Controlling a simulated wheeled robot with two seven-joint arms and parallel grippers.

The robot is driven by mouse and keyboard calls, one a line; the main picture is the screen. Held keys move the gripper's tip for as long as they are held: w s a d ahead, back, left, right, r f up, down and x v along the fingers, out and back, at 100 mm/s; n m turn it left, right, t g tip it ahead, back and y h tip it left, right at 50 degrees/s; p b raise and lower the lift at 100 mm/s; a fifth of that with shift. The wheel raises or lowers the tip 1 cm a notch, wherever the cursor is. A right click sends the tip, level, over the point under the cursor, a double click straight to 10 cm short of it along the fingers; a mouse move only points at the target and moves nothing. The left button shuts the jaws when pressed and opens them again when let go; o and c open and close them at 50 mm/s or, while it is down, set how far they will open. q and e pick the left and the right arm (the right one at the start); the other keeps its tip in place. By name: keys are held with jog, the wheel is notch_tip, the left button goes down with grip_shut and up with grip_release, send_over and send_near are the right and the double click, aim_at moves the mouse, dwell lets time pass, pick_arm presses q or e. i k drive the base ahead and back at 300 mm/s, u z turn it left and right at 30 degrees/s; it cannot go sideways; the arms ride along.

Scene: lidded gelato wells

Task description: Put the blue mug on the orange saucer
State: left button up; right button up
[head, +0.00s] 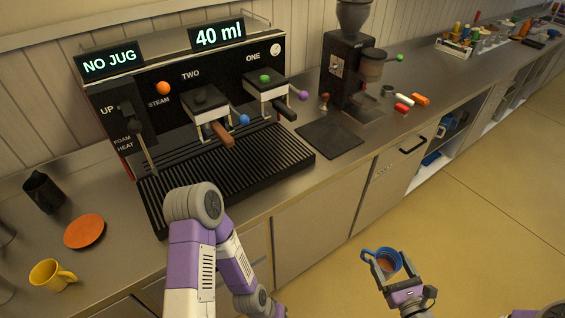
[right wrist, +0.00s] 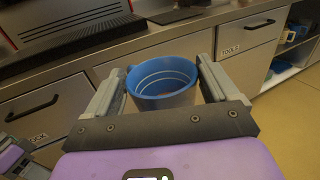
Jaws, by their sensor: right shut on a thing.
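The blue mug (head: 383,252) is in my right gripper (head: 391,270), out over the floor in front of the counter. In the right wrist view the mug (right wrist: 163,78) sits between the two fingers, its open top showing; I cannot tell if anything is in it. The orange saucer (head: 84,231) lies flat and empty on the counter at the left, far from the mug.
A yellow mug (head: 52,275) and a dark jug (head: 43,191) stand close to the saucer. The coffee machine (head: 235,165) fills the middle of the counter (head: 120,285). A grinder (head: 347,70) and a black mat (head: 329,139) are to its right. Drawers line the counter front.

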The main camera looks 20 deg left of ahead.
aim_at(87, 224)
jog(key=z, duration=0.95)
jog(key=k, duration=2.5)
jog(key=u, duration=2.5)
jog(key=i, duration=0.5)
